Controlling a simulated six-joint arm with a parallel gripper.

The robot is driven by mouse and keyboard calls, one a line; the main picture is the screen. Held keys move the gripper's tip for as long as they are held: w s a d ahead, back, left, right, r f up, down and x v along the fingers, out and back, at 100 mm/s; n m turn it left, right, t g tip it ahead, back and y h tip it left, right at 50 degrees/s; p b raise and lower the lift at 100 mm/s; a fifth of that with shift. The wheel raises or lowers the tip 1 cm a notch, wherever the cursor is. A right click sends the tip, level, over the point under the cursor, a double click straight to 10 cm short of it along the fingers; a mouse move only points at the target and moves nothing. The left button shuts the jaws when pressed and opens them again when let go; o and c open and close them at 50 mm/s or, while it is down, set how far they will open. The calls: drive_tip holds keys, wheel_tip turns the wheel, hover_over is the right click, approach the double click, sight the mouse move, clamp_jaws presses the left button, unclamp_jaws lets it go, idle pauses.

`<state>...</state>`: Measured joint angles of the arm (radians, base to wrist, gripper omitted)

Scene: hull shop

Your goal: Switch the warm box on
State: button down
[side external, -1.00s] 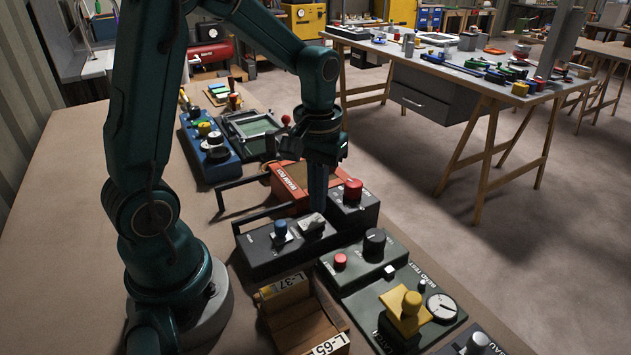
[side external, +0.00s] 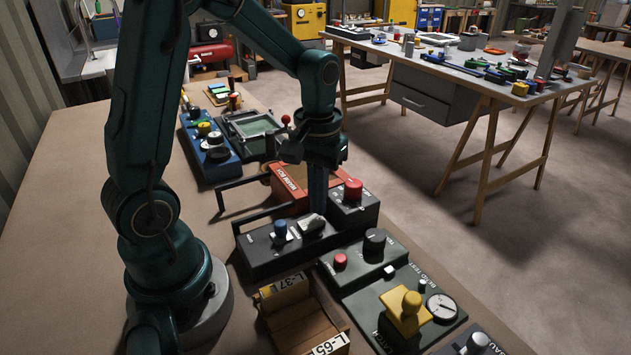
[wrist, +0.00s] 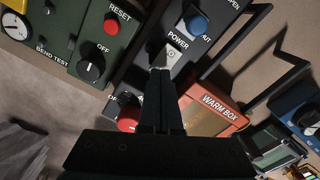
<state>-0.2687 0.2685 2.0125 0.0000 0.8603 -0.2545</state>
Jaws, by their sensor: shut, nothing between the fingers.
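The warm box (side external: 290,184) is an orange-red case with a white "WARM BOX" label; it also shows in the wrist view (wrist: 213,112). Beside it is a dark panel (side external: 262,262) with a blue knob (side external: 280,229) and a pale rocker switch (side external: 312,223). In the wrist view the rocker (wrist: 172,52) sits beside the word "POWER"; I cannot tell which way it is tipped. My gripper (side external: 318,211) is shut and empty, pointing down, with its tips (wrist: 161,68) at or just above the rocker's edge. Contact is not clear.
A red button (side external: 353,188) on a dark block is close to my fingers. A green-grey box (side external: 375,262) with a red button and black knob lies nearer the camera, beside a wooden tray (side external: 310,323). A black bar handle (side external: 262,216) rises beside the dark panel.

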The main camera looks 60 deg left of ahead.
sight(320, 218)
drive_tip(key=shift+f, duration=0.65)
idle(0.3)
drive_tip(key=shift+r, duration=3.5)
drive_tip(key=s+d+r+m+t, duration=0.3)
drive_tip(key=s+d+m+t, duration=0.2)
drive_tip(key=s, duration=0.4)
drive_tip(key=shift+d+r+m+t, duration=0.3)
drive_tip(key=shift+d+m, duration=0.2)
drive_tip(key=shift+d, duration=0.35)
